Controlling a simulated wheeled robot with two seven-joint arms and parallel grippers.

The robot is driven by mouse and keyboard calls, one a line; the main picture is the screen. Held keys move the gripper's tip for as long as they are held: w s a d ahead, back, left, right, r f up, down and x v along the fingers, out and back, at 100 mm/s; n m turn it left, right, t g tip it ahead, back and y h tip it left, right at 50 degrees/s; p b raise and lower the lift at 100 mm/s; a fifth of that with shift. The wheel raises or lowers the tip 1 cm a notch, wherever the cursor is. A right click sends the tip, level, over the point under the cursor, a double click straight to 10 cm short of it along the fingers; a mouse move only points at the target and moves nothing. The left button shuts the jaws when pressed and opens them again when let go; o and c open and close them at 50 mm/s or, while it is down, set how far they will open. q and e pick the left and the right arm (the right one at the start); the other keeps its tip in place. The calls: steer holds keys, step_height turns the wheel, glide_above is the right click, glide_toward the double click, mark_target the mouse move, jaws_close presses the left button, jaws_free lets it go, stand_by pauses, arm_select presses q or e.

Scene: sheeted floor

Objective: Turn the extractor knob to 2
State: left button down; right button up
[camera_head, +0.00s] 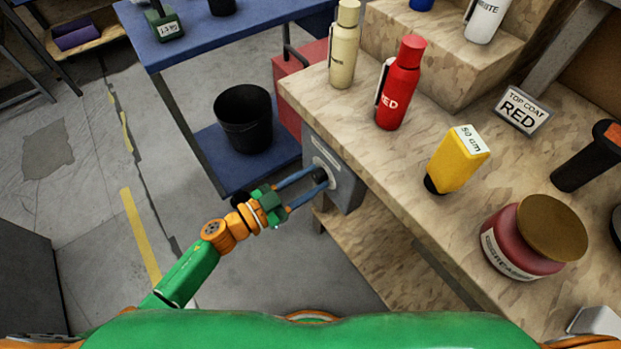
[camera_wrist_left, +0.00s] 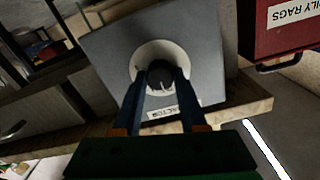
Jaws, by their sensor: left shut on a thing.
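The extractor knob is a dark round knob (camera_wrist_left: 160,75) on a pale round dial (camera_wrist_left: 148,58), set on a grey box (camera_wrist_left: 98,52) with a label partly hidden by my fingers. In the head view the grey box (camera_head: 346,186) hangs at the side of the workbench, and the knob (camera_head: 320,175) sits on its left face. My left gripper (camera_head: 317,180) reaches in from the left with its blue fingers shut on the knob; it also fills the lower middle of the wrist view (camera_wrist_left: 161,82). A light pointer line shows on the knob, but I cannot read the dial numbers. My right gripper is not seen.
The stone-patterned workbench (camera_head: 400,165) carries a red bottle (camera_head: 399,88), a cream bottle (camera_head: 343,48), a yellow block (camera_head: 458,160) and a red jar (camera_head: 510,240). A blue table (camera_head: 190,45) with a black bucket (camera_head: 243,118) below stands behind. Floor left of my arm is clear.

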arm_select(q)
steer(key=shift+m, duration=0.3)
steer(key=m, duration=0.3)
steer(key=m+b, duration=0.1)
steer(key=m, duration=0.3)
steer(key=shift+f+m, duration=0.1)
steer(key=shift+m, duration=0.2)
steer(key=m+b, duration=0.1)
steer(key=m, duration=0.3)
steer(key=shift+m+b, duration=0.4)
steer(key=shift+m, duration=1.3)
steer(key=shift+c, duration=2.3)
jaws_free()
